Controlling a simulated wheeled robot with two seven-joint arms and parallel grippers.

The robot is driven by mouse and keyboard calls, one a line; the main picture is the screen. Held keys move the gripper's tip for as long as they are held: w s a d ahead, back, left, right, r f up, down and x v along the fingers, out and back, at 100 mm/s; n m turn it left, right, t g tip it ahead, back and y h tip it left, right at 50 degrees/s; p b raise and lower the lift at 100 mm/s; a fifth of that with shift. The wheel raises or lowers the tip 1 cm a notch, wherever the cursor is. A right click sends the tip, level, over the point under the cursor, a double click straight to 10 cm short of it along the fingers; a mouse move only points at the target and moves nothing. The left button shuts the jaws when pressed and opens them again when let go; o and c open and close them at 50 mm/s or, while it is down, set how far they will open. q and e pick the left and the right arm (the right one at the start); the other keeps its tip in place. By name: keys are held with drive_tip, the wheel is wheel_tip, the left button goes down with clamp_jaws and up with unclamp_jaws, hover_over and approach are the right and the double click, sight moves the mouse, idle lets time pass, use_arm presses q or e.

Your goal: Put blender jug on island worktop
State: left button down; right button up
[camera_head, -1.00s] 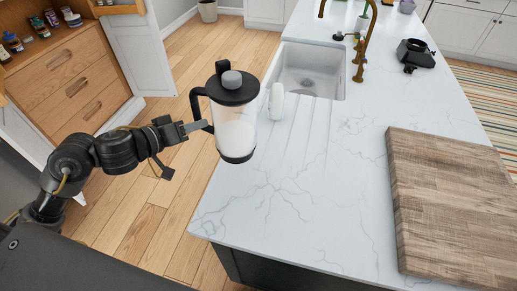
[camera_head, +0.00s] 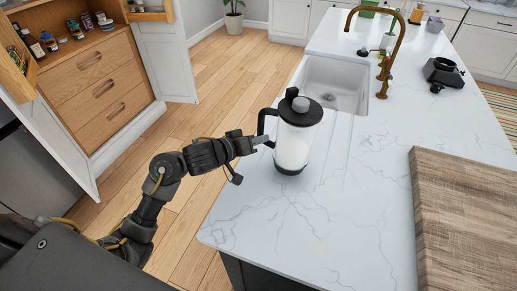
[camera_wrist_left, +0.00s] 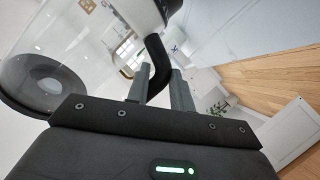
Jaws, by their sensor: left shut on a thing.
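The blender jug (camera_head: 294,146) is a clear jug with a black lid, black base and black handle, and white contents. It is upright over the near left part of the island worktop (camera_head: 285,220), in front of the sink. I cannot tell whether its base touches the white marble. My left gripper (camera_head: 262,141) is shut on the jug's handle, at the jug's left side. In the left wrist view the fingers (camera_wrist_left: 160,88) close around the black handle (camera_wrist_left: 156,62), and the clear jug body fills the upper left. My right gripper is not in view.
A sink (camera_head: 335,84) with a brass tap (camera_head: 388,50) lies behind the jug. A thick wooden board (camera_head: 465,215) covers the worktop's right side. A black appliance (camera_head: 444,74) stands at the back right. The worktop between jug and board is clear.

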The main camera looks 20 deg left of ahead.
use_arm(q)
drive_tip(key=shift+w+d+f, duration=0.1)
drive_tip(key=shift+w+f, duration=0.05)
drive_tip(key=shift+f, duration=0.75)
drive_tip(key=shift+w+d+f, duration=0.1)
drive_tip(key=shift+f, duration=0.8)
drive_tip(key=c, duration=1.6)
unclamp_jaws()
drive_tip(key=shift+s+f, duration=0.1)
drive_tip(key=shift+f, duration=0.1)
drive_tip(key=shift+c, duration=0.2)
drive_tip(key=o, duration=0.4)
drive_tip(key=shift+o, duration=0.2)
drive_tip(key=shift+r, duration=0.1)
drive_tip(key=v, duration=1.2)
